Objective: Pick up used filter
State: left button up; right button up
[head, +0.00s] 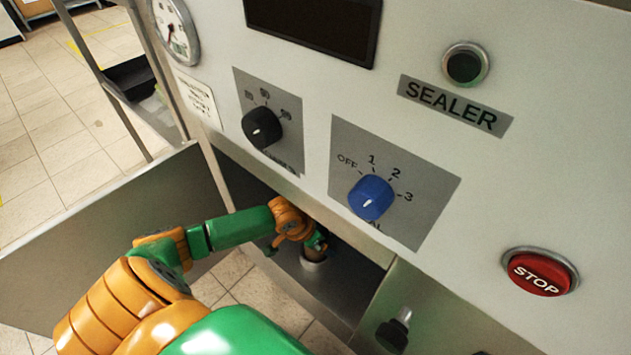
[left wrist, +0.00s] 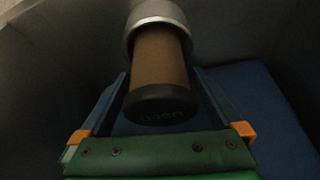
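The used filter (left wrist: 160,70) is a brown cylinder with a black end cap marked with upside-down lettering that seems to read "USED". Its far end sits in a round grey metal socket (left wrist: 155,14) in the left wrist view. My left gripper (left wrist: 161,78) has one blue finger on each side of the filter, with narrow gaps visible beside the cap, so it looks open around it. In the head view my left gripper (head: 318,244) reaches into the dark compartment, just above the grey socket (head: 313,264), and hides most of the filter. My right gripper is not in view.
The machine's panel carries a black knob (head: 262,128), a blue knob (head: 371,197), a SEALER button (head: 466,64) and a red STOP button (head: 540,272). An open metal door (head: 100,235) stands left of the compartment (head: 345,290). The compartment walls are close around my left gripper.

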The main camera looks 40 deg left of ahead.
pick_arm(q)
jog(key=c, duration=1.3)
